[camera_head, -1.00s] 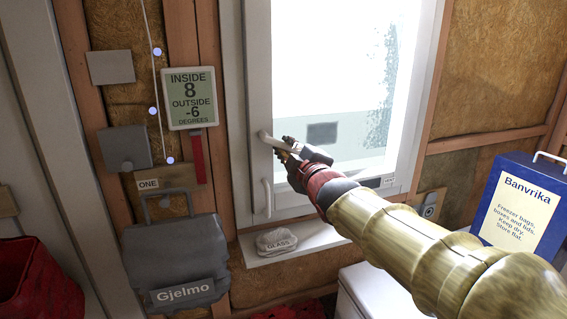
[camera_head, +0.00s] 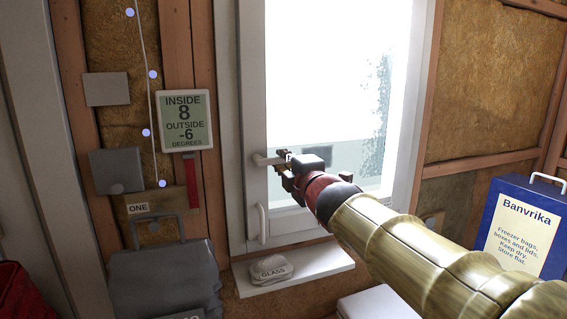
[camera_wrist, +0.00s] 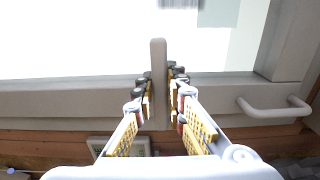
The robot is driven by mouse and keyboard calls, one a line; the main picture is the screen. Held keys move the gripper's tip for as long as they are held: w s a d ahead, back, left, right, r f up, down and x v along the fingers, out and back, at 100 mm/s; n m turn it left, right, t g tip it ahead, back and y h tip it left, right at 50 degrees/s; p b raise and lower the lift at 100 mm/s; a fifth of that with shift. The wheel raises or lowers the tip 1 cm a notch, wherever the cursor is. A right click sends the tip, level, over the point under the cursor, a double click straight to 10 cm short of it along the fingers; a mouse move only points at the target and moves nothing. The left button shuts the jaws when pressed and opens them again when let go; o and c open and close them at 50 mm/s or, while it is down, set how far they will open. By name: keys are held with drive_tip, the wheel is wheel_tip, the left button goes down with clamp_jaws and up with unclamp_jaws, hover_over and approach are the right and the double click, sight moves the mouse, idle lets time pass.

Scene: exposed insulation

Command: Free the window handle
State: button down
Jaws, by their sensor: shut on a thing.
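The window handle (camera_head: 262,160) is a pale lever on the left side of the white window frame (camera_head: 252,110). It points right, about level, in the head view. My gripper (camera_head: 284,160) is shut on its lever. In the wrist view the handle (camera_wrist: 158,75) stands upright between the two padded fingers of my gripper (camera_wrist: 160,85). The fingers hide part of the lever in the head view. The sash looks closed against its frame.
A white pull bar (camera_head: 263,223) sits lower on the window frame. A blue Banvrika box (camera_head: 520,222) stands at right. A grey case (camera_head: 165,275) and a thermometer (camera_head: 186,121) are at left.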

drive_tip(key=shift+r, duration=0.1)
drive_tip(key=c, duration=1.8)
unclamp_jaws()
drive_tip(key=v, duration=1.2)
